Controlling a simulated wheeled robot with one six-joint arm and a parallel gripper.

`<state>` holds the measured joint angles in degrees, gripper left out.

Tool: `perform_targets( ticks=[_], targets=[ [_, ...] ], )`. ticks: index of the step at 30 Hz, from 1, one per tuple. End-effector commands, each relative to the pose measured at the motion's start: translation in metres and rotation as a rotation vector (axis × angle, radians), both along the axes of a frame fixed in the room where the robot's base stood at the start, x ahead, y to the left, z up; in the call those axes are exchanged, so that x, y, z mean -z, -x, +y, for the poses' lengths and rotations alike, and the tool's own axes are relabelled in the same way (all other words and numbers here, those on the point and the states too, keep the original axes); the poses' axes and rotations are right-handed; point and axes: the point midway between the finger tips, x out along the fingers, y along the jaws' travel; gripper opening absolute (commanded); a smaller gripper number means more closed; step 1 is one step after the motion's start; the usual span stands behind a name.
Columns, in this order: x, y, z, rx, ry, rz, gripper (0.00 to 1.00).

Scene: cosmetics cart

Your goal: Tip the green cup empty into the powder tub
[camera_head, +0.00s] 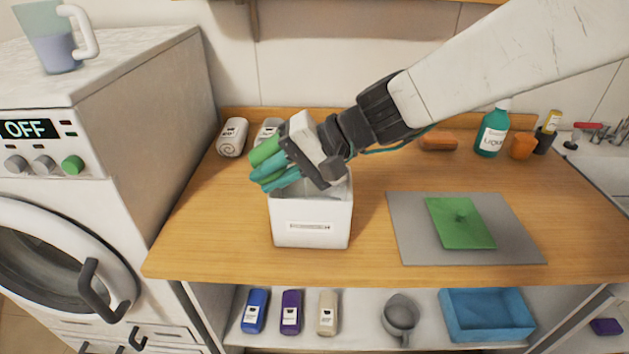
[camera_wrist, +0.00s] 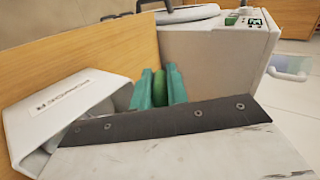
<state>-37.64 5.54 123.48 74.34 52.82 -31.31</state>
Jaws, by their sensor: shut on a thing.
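The powder tub (camera_head: 312,225) is a white open-topped box with a label, standing on the wooden counter. In the wrist view, the tub (camera_wrist: 50,118) is at the left, with pale contents partly visible inside. My gripper (camera_head: 268,168) has teal fingers and is above the tub's left rim. It is shut on the green cup (camera_head: 264,150), of which only a small part shows. In the wrist view, the cup (camera_wrist: 159,88) shows between the two teal fingers. The cup's mouth, contents and exact tilt are hidden.
A washing machine (camera_head: 150,120) borders the counter's left.

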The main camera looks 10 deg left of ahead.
Motion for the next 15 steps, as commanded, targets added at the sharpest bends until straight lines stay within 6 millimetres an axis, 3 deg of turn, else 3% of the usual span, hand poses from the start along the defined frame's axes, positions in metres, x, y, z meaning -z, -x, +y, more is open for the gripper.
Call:
perform_targets(
  ticks=[15],
  targets=[
    [0.0035, 0.0055, 0.0064, -0.014, -0.172, 0.041, 0.00]
  ],
)
